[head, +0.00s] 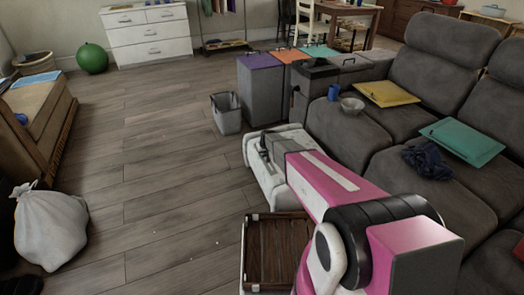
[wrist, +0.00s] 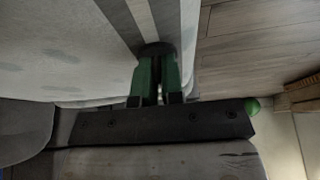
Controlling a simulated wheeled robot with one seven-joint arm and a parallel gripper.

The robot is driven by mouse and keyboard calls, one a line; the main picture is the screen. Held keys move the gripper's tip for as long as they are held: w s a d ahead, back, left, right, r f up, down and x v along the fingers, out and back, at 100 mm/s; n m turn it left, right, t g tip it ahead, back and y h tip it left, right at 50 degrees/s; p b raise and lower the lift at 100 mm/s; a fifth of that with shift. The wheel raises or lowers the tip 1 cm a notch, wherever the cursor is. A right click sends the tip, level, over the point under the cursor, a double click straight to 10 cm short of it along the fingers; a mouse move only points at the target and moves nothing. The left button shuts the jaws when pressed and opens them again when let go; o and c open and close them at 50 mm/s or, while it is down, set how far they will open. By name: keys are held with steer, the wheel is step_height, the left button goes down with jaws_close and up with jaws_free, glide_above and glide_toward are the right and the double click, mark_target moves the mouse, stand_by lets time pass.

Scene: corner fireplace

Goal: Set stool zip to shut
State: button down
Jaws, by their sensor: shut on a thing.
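The stool (head: 266,176) is a pale, patchy-white block on the floor just beyond my pink arm in the head view. Its pale fabric (wrist: 70,45) fills the upper left of the wrist view, with a grey band (wrist: 138,18) running down it. At the band's lower end is a dark piece (wrist: 154,47), which appears to be the zip's pull. My gripper (wrist: 156,62) has green fingers closed on this piece, against the stool. The pull is mostly covered by the fingers, and how far the zip is open cannot be told.
A grey sofa (head: 390,145) stands right of the stool. Tall grey bins (head: 262,95) and a small bin (head: 227,118) stand behind it. A wooden crate (head: 276,250) is in front. The wooden floor (head: 165,150) to the left is clear up to a white bag (head: 50,228).

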mark_target(272, 170)
steer(key=s+d, duration=0.1)
steer(key=s, duration=0.3)
steer(key=s+d, duration=0.2)
steer(key=s, duration=0.3)
steer(key=s+d, duration=0.1)
steer(key=s, duration=0.3)
steer(key=shift+s+d, duration=0.3)
steer(key=shift+d, duration=0.1)
steer(key=c, duration=1.2)
jaws_free()
steer(key=v, duration=1)
steer(key=shift+s+r, duration=0.1)
steer(key=shift+r, duration=0.3)
